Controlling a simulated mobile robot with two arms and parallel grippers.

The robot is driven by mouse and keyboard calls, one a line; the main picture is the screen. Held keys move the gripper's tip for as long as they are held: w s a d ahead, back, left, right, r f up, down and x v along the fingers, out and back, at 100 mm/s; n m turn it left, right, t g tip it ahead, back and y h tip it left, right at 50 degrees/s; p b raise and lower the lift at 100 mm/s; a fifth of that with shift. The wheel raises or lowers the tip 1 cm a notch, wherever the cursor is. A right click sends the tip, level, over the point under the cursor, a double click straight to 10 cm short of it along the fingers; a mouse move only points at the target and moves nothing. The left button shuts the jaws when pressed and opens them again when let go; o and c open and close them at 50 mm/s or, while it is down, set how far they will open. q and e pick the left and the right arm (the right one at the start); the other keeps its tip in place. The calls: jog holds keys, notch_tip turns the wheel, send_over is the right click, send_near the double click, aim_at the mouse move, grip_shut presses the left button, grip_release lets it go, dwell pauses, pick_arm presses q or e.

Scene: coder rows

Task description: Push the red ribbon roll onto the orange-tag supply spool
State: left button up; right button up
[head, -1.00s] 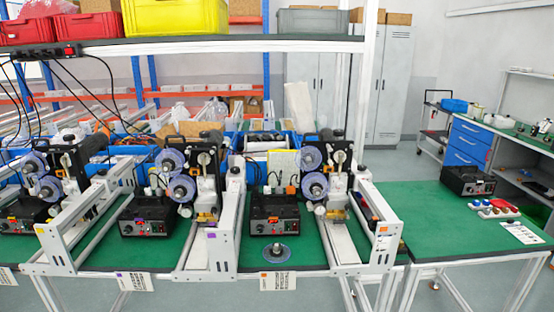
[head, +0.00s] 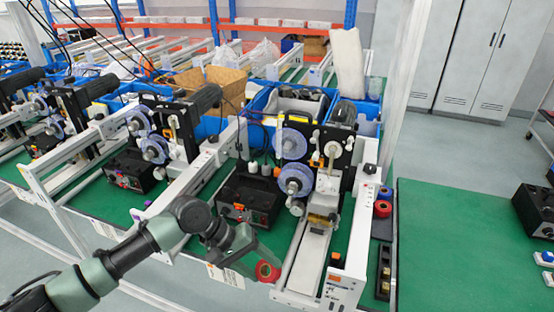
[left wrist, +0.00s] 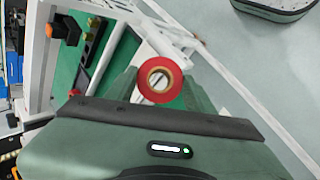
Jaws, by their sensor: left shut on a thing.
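My left gripper (head: 266,263) is shut on the red ribbon roll (head: 273,277), in front of the orange-tag machine. In the left wrist view the roll (left wrist: 161,98) faces the camera, its pale centre hole open. The orange-tag machine carries two clear-flanged spools, an upper one (head: 291,143) and a lower one (head: 296,179). I cannot tell which is the supply spool. The roll is apart from both, lower and nearer to me. My right gripper is not in view.
A black control box (head: 247,200) stands left of the spools. White frame rails (head: 300,255) flank the machine. The green side table (head: 450,240) has free room.

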pick_arm(q)
jog(key=w+d+r+n+t+h+p, duration=0.1)
jog(key=w+d+r+t+h+p, duration=0.15)
jog(key=w+r+t, duration=0.35)
jog(key=n+t, duration=0.1)
jog(key=t, duration=0.4)
send_near(288, 147)
notch_tip(288, 147, down, 3)
jog(key=s+d, duration=0.2)
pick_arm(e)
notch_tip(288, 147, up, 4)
pick_arm(q)
jog(key=shift+h, duration=0.45)
jog(key=w+b, duration=0.2)
jog(key=w+d+b, duration=0.1)
jog(key=w, duration=0.1)
jog(key=shift+w+d+f+b, duration=0.1)
jog(key=shift+w+d+b, duration=0.1)
jog(key=shift+w+b, duration=0.2)
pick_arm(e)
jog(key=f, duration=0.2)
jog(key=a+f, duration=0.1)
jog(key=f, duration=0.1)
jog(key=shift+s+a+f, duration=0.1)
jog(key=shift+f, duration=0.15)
pick_arm(q)
jog(key=shift+s, duration=0.1)
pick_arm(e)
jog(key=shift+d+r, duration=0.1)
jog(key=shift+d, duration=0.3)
